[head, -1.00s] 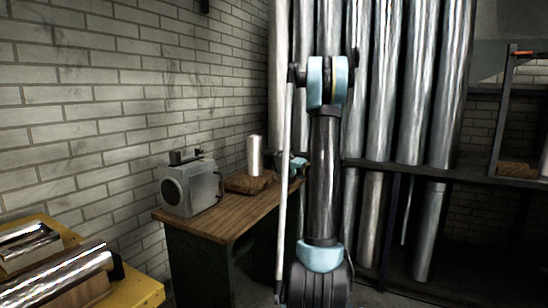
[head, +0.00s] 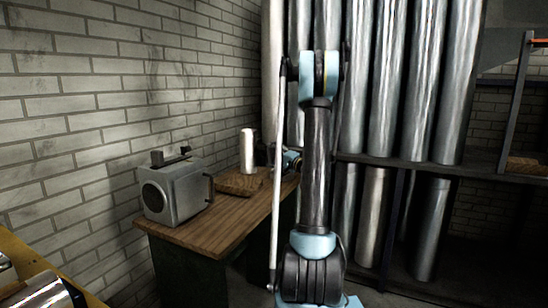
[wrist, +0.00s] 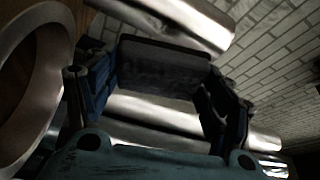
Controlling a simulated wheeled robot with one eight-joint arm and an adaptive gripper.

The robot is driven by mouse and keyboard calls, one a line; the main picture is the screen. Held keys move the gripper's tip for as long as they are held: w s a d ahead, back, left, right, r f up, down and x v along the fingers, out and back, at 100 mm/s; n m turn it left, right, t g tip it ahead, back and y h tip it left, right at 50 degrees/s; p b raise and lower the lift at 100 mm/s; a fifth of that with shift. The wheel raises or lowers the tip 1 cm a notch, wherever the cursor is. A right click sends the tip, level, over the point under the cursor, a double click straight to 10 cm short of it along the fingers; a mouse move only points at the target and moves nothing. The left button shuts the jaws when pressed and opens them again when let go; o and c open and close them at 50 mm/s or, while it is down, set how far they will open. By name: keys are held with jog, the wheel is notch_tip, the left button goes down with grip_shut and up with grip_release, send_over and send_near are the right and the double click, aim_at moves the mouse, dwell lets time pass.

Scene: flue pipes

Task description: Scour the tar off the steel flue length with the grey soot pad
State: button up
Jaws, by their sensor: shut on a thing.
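My gripper (wrist: 160,92) is shut on a dark grey pad, the soot pad (wrist: 165,66), which sits between the two fingers in the wrist view. Shiny steel pipes (wrist: 150,112) show behind and beyond it; I cannot tell whether the pad touches one. In the head view my gripper is mostly hidden behind my arm. A shiny steel flue length (head: 48,292) lies on the yellow bench at the lower left, cut off by the frame edge. No tar can be made out on it, and I cannot tell which pipe is the tarred one.
A wooden bench (head: 225,220) bears a grey box-shaped machine (head: 172,190), a small steel cylinder (head: 247,150) and a brown block (head: 238,183). Tall steel pipes (head: 400,80) stand in a dark rack behind my arm. A brick wall closes the left side.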

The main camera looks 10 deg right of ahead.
jog(key=shift+w+a, duration=0.8)
jog(key=shift+a, duration=0.3)
jog(key=shift+w+a, duration=0.75)
jog(key=shift+a, duration=0.35)
jog(key=shift+w+a, duration=0.45)
jog(key=shift+a, duration=0.2)
jog(key=shift+r, duration=0.1)
jog(key=shift+d+r, duration=0.25)
jog(key=shift+r, duration=0.15)
jog(key=shift+s+a+f, duration=0.1)
jog(key=shift+a+f, duration=0.1)
jog(key=shift+f, duration=0.35)
jog(key=shift+s+a+f, duration=0.1)
jog(key=shift+a+f, duration=0.1)
jog(key=shift+f, duration=0.3)
jog(key=shift+w+d+r, duration=0.15)
jog(key=shift+d+r, duration=0.05)
jog(key=shift+r, duration=0.35)
jog(key=shift+w+d+r, duration=0.15)
jog(key=shift+r, duration=0.4)
